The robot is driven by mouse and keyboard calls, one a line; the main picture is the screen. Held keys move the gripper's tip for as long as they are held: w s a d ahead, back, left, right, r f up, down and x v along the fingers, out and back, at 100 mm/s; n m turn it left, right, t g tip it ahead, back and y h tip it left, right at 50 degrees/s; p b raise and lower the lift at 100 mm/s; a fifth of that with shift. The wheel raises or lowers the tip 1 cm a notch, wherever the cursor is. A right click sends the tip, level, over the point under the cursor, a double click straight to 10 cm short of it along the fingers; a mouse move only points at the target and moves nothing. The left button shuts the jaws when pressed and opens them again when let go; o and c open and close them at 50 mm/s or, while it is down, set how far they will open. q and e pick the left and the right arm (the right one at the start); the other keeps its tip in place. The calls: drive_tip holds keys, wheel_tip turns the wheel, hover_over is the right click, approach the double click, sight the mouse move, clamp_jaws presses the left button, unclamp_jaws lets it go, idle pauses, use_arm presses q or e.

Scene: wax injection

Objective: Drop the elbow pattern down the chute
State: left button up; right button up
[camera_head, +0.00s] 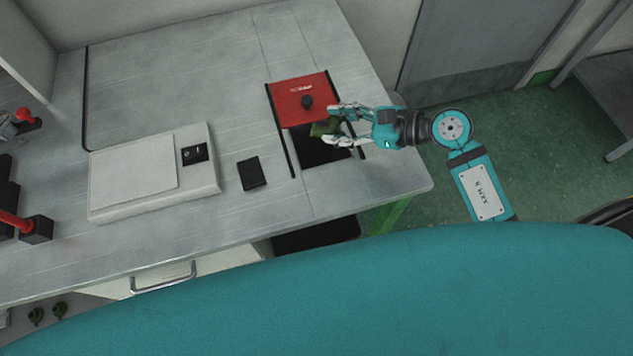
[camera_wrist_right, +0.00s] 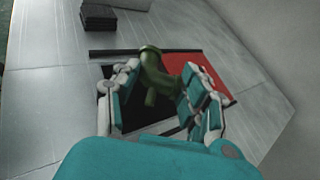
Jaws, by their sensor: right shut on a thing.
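The elbow pattern is a dark green bent piece (camera_head: 321,129); it also shows in the right wrist view (camera_wrist_right: 152,72). My right gripper (camera_head: 343,124) comes in from the right and is shut on it, with a finger on either side in the wrist view (camera_wrist_right: 160,88). The chute is a dark rectangular opening (camera_head: 322,155) in the bench, with a red lid (camera_head: 301,92) with a black knob slid behind it, between two black rails. The pattern is over the opening's back part; its exact height is unclear. My left gripper is not in view.
A white flat device (camera_head: 130,172) with a small black panel stands at the left of the bench. A small black block (camera_head: 252,173) lies left of the chute. Red-handled tools (camera_head: 26,115) are at the far left edge. Bare bench top (camera_head: 180,80) lies behind.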

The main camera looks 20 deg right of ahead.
drive_tip(key=o, duration=1.1)
drive_tip(key=shift+c, duration=0.2)
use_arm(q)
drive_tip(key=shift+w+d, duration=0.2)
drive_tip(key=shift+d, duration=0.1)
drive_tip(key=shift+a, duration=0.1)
use_arm(e)
drive_tip(key=shift+s+d+r, duration=0.1)
drive_tip(key=shift+d, duration=0.05)
drive_tip(key=v, duration=1.1)
drive_tip(key=shift+d, duration=0.3)
drive_tip(key=shift+s+r, duration=0.1)
drive_tip(key=shift+s, duration=0.05)
